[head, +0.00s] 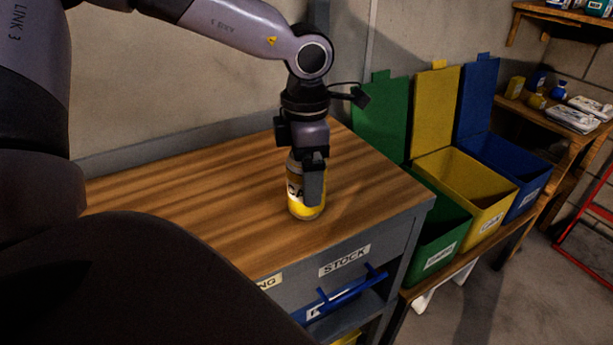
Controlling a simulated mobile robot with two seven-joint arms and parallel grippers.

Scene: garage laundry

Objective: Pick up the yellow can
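The yellow can (295,207) stands upright on the wooden top of the workbench (220,190), near its right front part. It has a yellow lower part and a pale band with dark letters. My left gripper (313,185) points down at the can, with a finger in front of it that covers part of its right side. The other finger is hidden, so I cannot tell whether the gripper is closed on the can or just around it. My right gripper is not in the picture.
Green, yellow and blue open bins (465,185) stand right of the bench, their lids raised. A wooden shelf unit (560,115) holds small items at the far right. The bench top left of the can is clear.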

